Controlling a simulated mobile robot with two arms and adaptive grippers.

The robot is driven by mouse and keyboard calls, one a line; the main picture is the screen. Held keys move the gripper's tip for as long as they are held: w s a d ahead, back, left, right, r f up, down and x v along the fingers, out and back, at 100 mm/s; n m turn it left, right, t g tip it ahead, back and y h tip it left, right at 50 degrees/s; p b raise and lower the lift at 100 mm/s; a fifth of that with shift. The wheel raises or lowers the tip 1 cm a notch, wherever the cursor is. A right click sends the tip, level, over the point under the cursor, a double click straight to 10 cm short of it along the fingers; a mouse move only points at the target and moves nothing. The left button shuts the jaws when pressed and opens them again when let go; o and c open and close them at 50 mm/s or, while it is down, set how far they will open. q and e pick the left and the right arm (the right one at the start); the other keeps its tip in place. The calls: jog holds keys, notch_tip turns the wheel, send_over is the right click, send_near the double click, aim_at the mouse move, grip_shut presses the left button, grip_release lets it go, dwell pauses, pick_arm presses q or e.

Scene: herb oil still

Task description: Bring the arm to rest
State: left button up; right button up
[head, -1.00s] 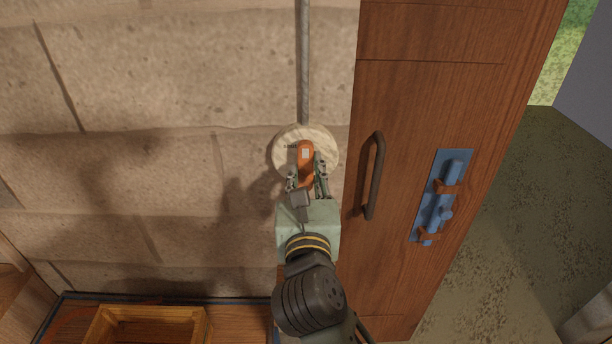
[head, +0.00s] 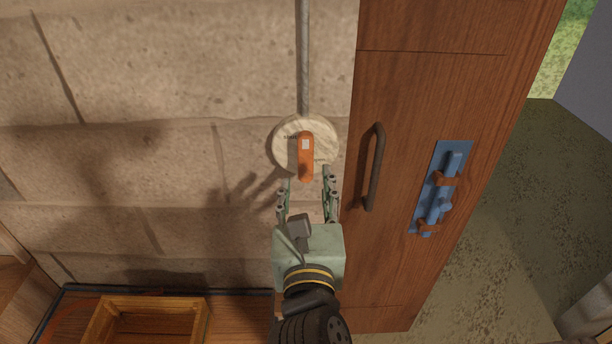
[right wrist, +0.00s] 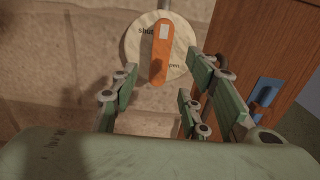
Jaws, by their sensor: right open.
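My right gripper (head: 307,190) is open and empty in the head view, just below an orange lever (head: 306,160) on a round pale dial (head: 283,140) on the stone wall. The lever hangs straight down, with its lower end near the fingertips but apart from them. In the right wrist view the open fingers (right wrist: 163,90) spread to both sides below the lever (right wrist: 161,58). The dial (right wrist: 138,50) there bears the word "shut" at upper left and a partly hidden word at lower right. My left gripper is not in view.
A wooden door (head: 400,110) with a dark handle (head: 376,168) and a blue bolt (head: 440,188) stands close to the right. A grey pipe (head: 304,60) runs up from the dial. An open wooden box (head: 195,306) sits at lower left. The wall's left is clear.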

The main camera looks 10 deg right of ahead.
jog(key=shift+s+a, duration=0.1)
jog(key=shift+s, duration=0.45)
